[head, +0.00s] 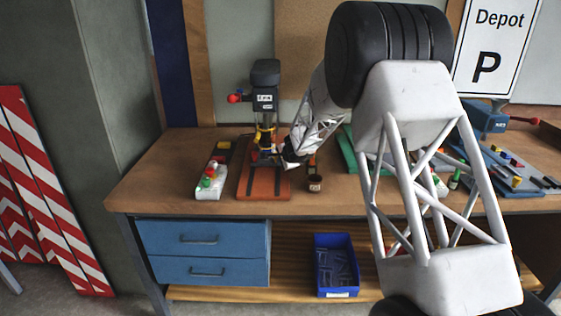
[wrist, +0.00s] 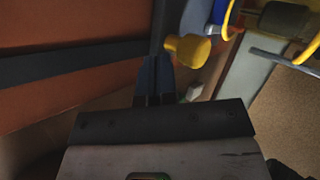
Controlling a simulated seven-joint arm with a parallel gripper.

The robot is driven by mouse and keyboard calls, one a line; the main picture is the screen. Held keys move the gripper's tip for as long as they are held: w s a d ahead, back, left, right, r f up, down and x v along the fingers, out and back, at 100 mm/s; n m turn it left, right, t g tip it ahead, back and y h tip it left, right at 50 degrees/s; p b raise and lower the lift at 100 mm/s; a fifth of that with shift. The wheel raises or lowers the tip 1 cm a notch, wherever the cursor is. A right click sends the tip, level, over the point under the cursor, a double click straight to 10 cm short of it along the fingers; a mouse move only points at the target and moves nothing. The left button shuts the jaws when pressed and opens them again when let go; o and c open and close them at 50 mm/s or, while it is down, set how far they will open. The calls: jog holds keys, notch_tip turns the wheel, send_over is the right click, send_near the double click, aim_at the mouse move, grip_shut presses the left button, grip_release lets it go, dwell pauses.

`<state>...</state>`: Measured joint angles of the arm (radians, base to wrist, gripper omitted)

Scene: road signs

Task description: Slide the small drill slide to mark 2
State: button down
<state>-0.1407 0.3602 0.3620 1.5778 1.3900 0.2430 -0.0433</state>
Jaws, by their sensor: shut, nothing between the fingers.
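The small drill (head: 264,85) has a dark grey head with a red knob at its left. It stands at the back of an orange base (head: 262,184) with dark strips on the bench. My gripper (head: 266,158) is low over the base, in front of the drill's column. In the wrist view my gripper (wrist: 153,70) is shut and empty, its fingertips close beside a yellow knob (wrist: 188,49) on their right. I cannot tell whether they touch it. The orange base (wrist: 75,40) with a black strip lies to the left. I cannot make out mark 2 or the slide's position.
A white tray (head: 203,193) with coloured items stands left of the base. A small dark brown pot (head: 315,184) stands to its right. Markers and a blue vise (head: 486,117) are at the right. The bench's front left (head: 150,190) is clear.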

jog(key=shift+s+d, duration=0.25)
jog(key=shift+s, duration=0.35)
jog(key=shift+s+d, duration=0.25)
jog(key=shift+s, duration=0.35)
jog(key=v, duration=1)
jog(key=shift+s, duration=0.1)
jog(key=s+d+r+n+g, duration=0.15)
jog(key=s+r+n, duration=0.35)
jog(key=s, duration=0.8)
jog(key=s+d+r+n+g, duration=0.1)
jog(key=s+d+r+n, duration=0.15)
jog(key=s+r, duration=0.8)
jog(key=s+d+f+n+g+h, duration=0.1)
jog(key=s+d, duration=0.2)
jog(key=s, duration=0.9)
jog(key=s+d+f+n+g+h, duration=0.1)
jog(key=s+d, duration=0.3)
jog(key=s, duration=0.8)
jog(key=s+d+f+n+g+h, duration=0.1)
jog(key=s+d+f+n+h, duration=0.1)
jog(key=s, duration=1)
jog(key=shift+d+f+n, duration=0.3)
jog(key=shift+d+n, duration=0.15)
jog(key=shift+d, duration=0.2)
